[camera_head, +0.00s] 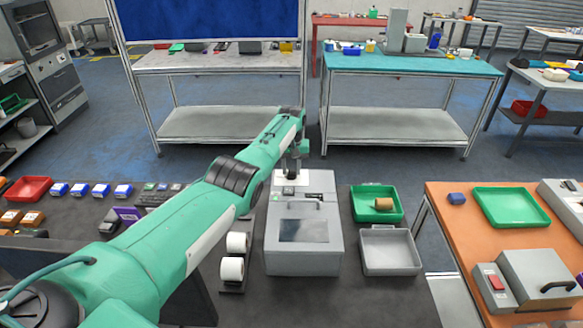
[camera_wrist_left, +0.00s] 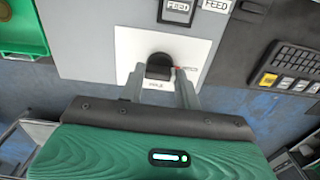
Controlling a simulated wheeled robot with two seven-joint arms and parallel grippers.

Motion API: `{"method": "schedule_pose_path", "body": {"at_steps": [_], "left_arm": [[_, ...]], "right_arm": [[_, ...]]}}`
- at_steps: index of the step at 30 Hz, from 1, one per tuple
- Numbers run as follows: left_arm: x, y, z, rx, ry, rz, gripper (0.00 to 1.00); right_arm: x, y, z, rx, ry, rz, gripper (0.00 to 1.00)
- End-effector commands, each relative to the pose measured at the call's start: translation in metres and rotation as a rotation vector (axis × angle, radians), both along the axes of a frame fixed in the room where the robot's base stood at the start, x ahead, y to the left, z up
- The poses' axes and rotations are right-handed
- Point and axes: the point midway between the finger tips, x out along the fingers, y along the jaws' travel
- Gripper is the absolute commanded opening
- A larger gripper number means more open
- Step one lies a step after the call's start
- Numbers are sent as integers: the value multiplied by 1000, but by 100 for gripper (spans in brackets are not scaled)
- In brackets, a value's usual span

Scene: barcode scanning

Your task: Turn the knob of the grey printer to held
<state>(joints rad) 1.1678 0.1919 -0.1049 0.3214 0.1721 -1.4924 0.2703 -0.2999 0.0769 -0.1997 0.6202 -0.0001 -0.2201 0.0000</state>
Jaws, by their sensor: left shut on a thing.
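The grey printer (camera_head: 304,262) stands on the dark table in the middle of the head view, with a dark window on its top. Its white knob plate (camera_wrist_left: 130,50) is at the far end of the top, partly behind my arm in the head view. The black knob (camera_wrist_left: 160,64) sits on that plate in the left wrist view. My left gripper (camera_head: 292,168) reaches down over the plate and is shut on the knob, with a finger on each side. Small lettering beside and below the knob is too blurred to read surely. My right gripper is not in view.
Two white rolls (camera_head: 234,256) stand left of the printer. Right of it are a green tray (camera_head: 361,208) with a brown roll and an empty grey tray (camera_head: 391,262). A keyboard (camera_wrist_left: 296,64) is beside the printer.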

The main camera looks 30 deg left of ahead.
Motion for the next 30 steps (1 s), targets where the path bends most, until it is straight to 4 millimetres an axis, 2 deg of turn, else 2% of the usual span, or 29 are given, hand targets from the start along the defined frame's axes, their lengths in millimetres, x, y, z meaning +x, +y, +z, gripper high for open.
{"method": "schedule_pose_path", "body": {"at_steps": [19,20,22,30], "left_arm": [[1,0,2,1,-4,47,10],[1,0,2,1,-4,47,39],[1,0,2,0,-3,47,53],[0,0,1,0,-1,46,55]], "right_arm": [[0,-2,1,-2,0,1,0],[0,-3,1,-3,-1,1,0],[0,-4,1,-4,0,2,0],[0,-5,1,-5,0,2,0]]}}
